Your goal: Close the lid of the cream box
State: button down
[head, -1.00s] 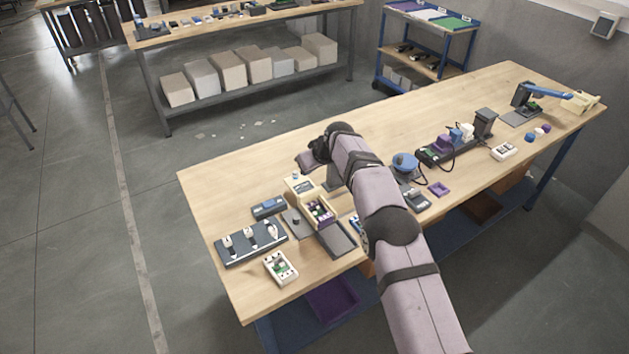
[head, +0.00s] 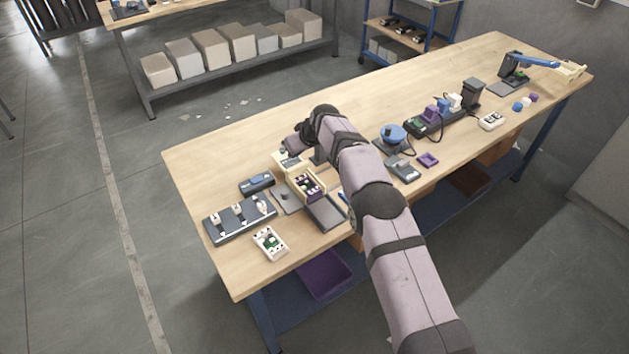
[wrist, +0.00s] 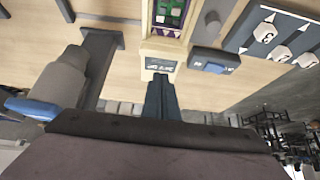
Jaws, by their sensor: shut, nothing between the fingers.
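The cream box (head: 320,196) stands on the wooden table, with dark and coloured pieces inside; it also shows at the top of the wrist view (wrist: 145,22). Its lid (head: 283,163) is open at the box's far side, and in the wrist view the lid's labelled panel (wrist: 160,64) faces me. My gripper (wrist: 160,80) is shut and empty, with its dark fingertips at the lid panel's edge. I cannot tell whether they touch it. In the head view my gripper (head: 296,146) is beyond the box, its fingertips hard to make out.
A blue-topped dark device (head: 257,184) and a dark strip with white switches (head: 240,219) are left of the box. A small cream box (head: 270,243) is in front. A grey plate (head: 326,213) lies beside the box. A blue round-topped device (head: 393,134) stands to the right.

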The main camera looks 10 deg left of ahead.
aim_at(299, 168)
jog(key=shift+f+b, duration=0.4)
jog(key=shift+f, duration=1.3)
jog(key=shift+s+d, duration=1.05)
jog(key=shift+s+d+b, duration=2)
jog(key=shift+d+b, duration=0.05)
jog(key=shift+b, duration=0.65)
jog(key=shift+w+a, duration=0.15)
jog(key=shift+r, duration=0.2)
jog(key=shift+r+p, duration=1.85)
jog(key=shift+r, duration=1.05)
